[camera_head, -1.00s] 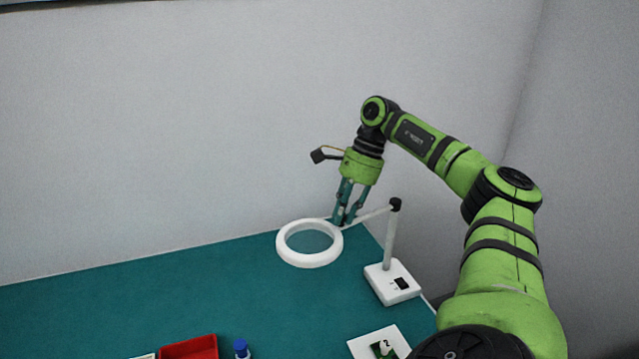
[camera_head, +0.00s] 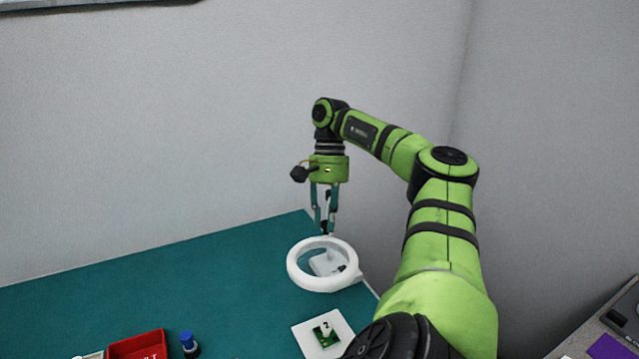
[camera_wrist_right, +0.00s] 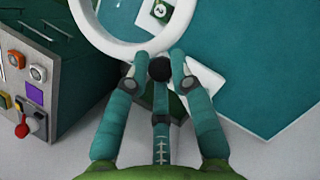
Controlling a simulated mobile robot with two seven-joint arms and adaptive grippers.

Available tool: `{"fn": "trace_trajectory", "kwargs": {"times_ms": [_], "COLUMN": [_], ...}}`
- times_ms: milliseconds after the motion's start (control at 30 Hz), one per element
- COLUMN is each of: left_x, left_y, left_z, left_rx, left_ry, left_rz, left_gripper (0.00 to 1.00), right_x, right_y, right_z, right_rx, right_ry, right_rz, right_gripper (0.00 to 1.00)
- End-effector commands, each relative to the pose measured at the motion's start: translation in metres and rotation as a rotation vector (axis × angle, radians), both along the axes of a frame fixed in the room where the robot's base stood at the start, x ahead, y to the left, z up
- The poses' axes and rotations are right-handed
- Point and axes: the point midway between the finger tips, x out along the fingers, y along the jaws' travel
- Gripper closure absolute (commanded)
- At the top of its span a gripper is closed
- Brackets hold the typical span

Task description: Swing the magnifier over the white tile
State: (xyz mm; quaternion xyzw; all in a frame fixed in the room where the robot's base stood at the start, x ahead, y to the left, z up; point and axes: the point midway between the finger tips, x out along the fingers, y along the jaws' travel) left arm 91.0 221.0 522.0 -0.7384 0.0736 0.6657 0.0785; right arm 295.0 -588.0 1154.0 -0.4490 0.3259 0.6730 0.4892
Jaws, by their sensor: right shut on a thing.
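The magnifier's white ring (camera_head: 291,270) is level above the bench, just behind the white tile (camera_head: 303,337) in the head view. Its white base (camera_head: 327,262) shows through the lens. The tile lies flat and bears a small green board (camera_head: 324,336) marked 2. In the right wrist view, a black knob (camera_wrist_right: 160,68) shows between the fingertips. The ring (camera_wrist_right: 92,30) frames part of the tile and board there. My left gripper is not in view.
A red tray (camera_head: 137,345) and a blue-capped bottle (camera_head: 187,343) are at the front of the green bench. A grey panel with knobs (camera_wrist_right: 35,85) is left in the wrist view. Another table (camera_head: 565,350) is at the lower right.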

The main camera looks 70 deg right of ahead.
Motion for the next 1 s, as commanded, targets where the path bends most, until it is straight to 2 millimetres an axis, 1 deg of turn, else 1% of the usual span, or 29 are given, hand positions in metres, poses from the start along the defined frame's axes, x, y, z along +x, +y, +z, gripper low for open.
{"fn": "trace_trajectory", "kwargs": {"times_ms": [33,133,433,667,700,733,1000], "left_x": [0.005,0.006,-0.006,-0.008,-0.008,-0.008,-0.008], "left_y": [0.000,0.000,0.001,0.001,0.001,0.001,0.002], "left_z": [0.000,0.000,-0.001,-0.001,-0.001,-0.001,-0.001], "left_rx": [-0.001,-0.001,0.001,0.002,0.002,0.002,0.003], "left_ry": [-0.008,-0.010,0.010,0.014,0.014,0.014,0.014], "left_rz": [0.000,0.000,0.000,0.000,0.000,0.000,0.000], "left_gripper": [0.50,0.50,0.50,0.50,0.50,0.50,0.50], "right_x": [-0.001,-0.003,-0.006,-0.006,-0.006,-0.006,-0.005], "right_y": [0.001,0.000,-0.001,-0.002,-0.002,-0.002,-0.002], "right_z": [-0.001,-0.001,-0.001,-0.002,-0.002,-0.002,-0.001], "right_rx": [0.003,0.003,0.003,0.002,0.003,0.002,0.001], "right_ry": [0.003,0.002,0.003,0.006,0.006,0.006,0.001], "right_rz": [0.019,0.042,0.063,0.061,0.061,0.061,0.058], "right_gripper": [1.00,1.00,1.00,1.00,0.60,0.54,0.54]}}
